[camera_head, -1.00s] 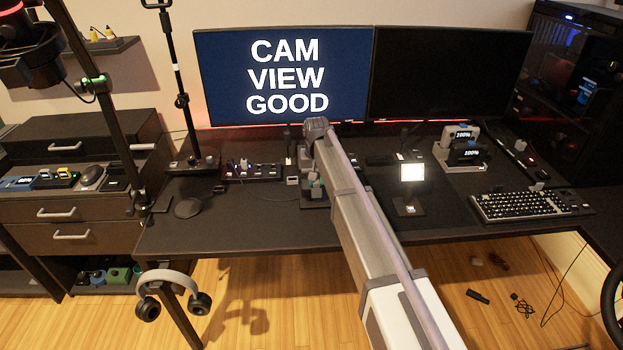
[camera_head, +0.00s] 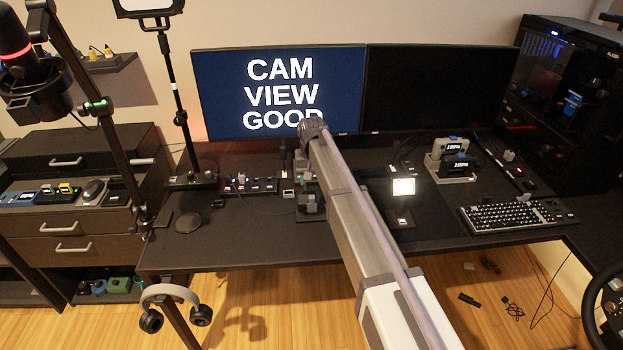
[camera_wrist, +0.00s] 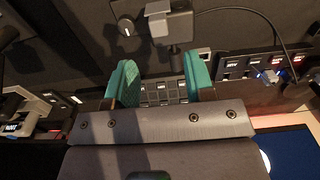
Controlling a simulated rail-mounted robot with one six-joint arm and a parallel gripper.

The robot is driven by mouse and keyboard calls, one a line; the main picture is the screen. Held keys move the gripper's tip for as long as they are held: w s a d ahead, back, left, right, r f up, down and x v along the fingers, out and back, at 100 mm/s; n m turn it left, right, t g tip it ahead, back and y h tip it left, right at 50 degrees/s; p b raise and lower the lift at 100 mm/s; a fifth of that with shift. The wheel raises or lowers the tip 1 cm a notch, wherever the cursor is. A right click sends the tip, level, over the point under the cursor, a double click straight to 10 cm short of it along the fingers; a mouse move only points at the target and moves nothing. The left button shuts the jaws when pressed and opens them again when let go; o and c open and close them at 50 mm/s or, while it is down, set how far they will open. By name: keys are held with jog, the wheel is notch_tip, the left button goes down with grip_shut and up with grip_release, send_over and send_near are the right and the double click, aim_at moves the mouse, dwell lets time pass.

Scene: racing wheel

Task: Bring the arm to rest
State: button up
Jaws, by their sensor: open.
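My gripper (camera_wrist: 160,66) shows in the wrist view with two teal fingers held apart. Nothing is between the fingertips; a dark device with small panels shows behind the gap. In the head view my arm reaches from the lower right up over the desk (camera_head: 250,253). Its far end overlaps the bottom edge of the left monitor (camera_head: 280,92). The gripper is mostly hidden beside the arm there, above the desk's middle.
A grey bracket (camera_wrist: 168,22) stands near the fingertips, with a switch panel (camera_wrist: 262,65) to the right. A lit lamp (camera_head: 403,187), a keyboard (camera_head: 520,214) and a battery dock (camera_head: 447,160) are right of my arm. Headphones (camera_head: 168,297) hang at the desk's front left.

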notch_tip(320, 180, up, 4)
jog(key=shift+r+p, duration=0.2)
jog(key=shift+p, duration=1)
jog(key=s+d, duration=0.6)
jog(key=s, duration=0.5)
jog(key=s+d+m, duration=0.1)
jog(key=s+d, duration=0.6)
jog(key=s, duration=0.4)
jog(key=s+d, duration=0.6)
jog(key=s, duration=0.5)
jog(key=shift+s+d, duration=0.2)
jog(key=shift+s, duration=0.15)
